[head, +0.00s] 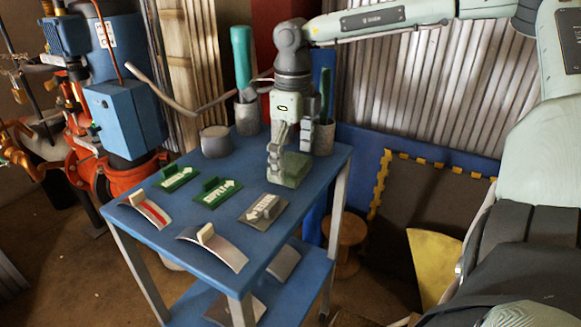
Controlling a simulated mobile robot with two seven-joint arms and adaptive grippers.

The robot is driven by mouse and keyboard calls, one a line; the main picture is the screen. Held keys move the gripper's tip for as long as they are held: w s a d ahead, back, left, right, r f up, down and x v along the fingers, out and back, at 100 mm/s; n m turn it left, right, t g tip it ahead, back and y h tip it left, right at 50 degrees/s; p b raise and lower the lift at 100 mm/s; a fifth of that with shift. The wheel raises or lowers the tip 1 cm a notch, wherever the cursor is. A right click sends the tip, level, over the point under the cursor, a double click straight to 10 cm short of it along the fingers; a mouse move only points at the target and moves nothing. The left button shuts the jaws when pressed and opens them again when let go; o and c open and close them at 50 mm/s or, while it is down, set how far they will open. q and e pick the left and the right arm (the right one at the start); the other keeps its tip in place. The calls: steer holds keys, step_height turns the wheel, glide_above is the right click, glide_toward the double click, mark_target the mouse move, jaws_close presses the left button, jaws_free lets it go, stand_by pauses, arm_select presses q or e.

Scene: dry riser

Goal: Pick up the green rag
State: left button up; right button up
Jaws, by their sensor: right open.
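The green rag (290,172) is a small folded block of dull green cloth on the top of the blue cart (163,234), toward its right rear. My right gripper (289,172) points down directly over the rag. Its fingers are apart, one toward the rag's left side and one toward its right rear. Whether the fingers touch the cloth cannot be told. The near finger hides part of the rag. My left gripper is not in view.
Green sign blocks (217,192), a grey sign block (264,208) and curved plates (213,246) lie in front of the rag. A grey pot (215,141) stands left.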

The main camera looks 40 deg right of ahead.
mark_target(292, 162)
steer(key=c, duration=1.2)
steer(key=shift+r, duration=0.1)
steer(key=shift+r, duration=0.25)
step_height(292, 162, up, 4)
steer(key=shift+w+f, duration=0.1)
steer(key=shift+f, duration=0.05)
arm_select(q)
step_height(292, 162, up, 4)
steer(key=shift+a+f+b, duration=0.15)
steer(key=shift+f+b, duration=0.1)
steer(key=shift+b, duration=0.5)
arm_select(e)
steer(key=w+a+r, duration=0.5)
steer(key=a+r, duration=0.1)
steer(key=a, duration=0.4)
steer(key=shift+a+r, duration=0.2)
steer(key=shift+r, duration=0.1)
steer(key=shift+w, duration=0.1)
